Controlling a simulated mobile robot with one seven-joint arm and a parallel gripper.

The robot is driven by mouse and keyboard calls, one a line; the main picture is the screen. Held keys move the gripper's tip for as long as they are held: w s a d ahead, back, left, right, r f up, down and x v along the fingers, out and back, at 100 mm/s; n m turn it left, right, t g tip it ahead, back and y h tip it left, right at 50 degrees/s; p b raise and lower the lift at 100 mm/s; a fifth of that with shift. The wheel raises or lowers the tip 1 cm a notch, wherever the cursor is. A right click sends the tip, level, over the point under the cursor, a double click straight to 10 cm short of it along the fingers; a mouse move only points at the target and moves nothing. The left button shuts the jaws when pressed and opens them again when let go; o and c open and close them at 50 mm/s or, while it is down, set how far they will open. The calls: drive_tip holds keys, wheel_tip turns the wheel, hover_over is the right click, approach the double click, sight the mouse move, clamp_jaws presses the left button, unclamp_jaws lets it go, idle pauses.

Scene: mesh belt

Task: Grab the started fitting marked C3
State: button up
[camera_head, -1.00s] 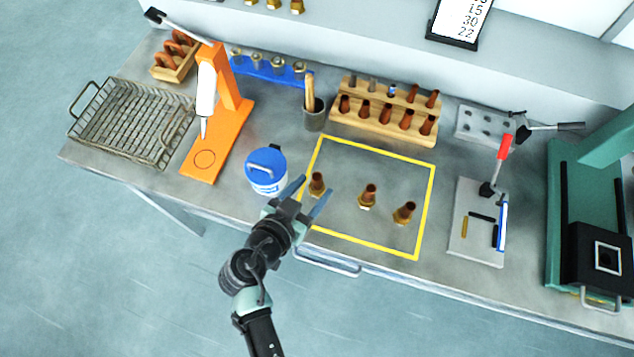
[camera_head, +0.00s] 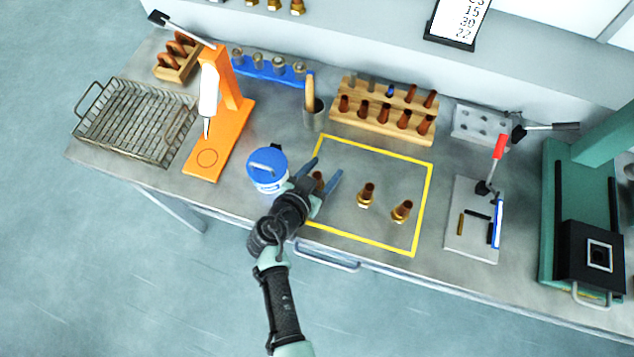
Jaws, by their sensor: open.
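Three brass fittings with copper-brown stubs stand inside the yellow outline (camera_head: 427,207) on the bench. The left fitting (camera_head: 318,177) is between the open fingers of my gripper (camera_head: 324,173), and its lower part is hidden by the gripper. The middle fitting (camera_head: 366,195) and the right fitting (camera_head: 402,211) stand clear to the right. No C3 marking is legible on any of them, so I cannot tell which one is C3. I cannot tell whether the fingers touch the left fitting.
A blue-lidded tub (camera_head: 267,169) stands close on the left of my gripper. Behind are a wooden rack (camera_head: 385,127) of copper pieces and a grey cup (camera_head: 314,119) with a handled tool. A plate with a red-handled lever (camera_head: 470,240) lies to the right.

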clamp_jaws()
drive_tip(key=shift+r, duration=0.15)
idle(0.4)
